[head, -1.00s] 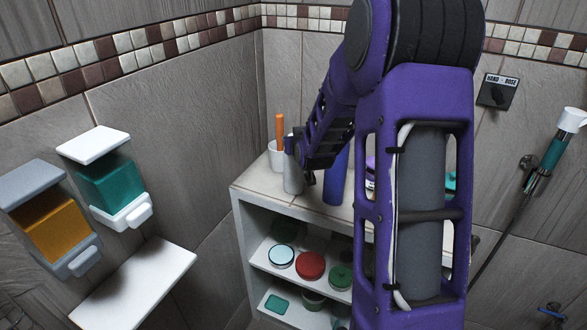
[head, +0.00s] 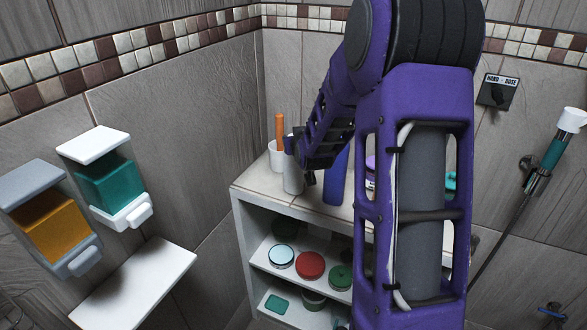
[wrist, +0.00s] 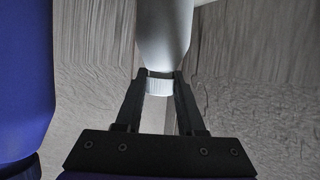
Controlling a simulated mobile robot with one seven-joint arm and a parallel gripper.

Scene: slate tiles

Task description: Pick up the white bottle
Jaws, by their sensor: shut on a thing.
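The white bottle (head: 292,179) stands upright at the left end of the shelf unit's top in the head view, partly hidden by my gripper. In the wrist view the bottle's pale body (wrist: 166,35) and its ribbed white cap (wrist: 159,85) show between the two fingers. My gripper (wrist: 160,80) is shut on the bottle near its cap end. In the head view my gripper (head: 298,150) is small and dark, at the bottle's upper part. I cannot tell whether the bottle's base touches the shelf top.
A white cup with an orange item (head: 279,130) is just behind the bottle. A blue bottle (head: 336,180) stands close on its right. The white shelf unit (head: 240,205) holds several round tins below. Two wall dispensers (head: 107,190) and a small white ledge (head: 140,285) are at left.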

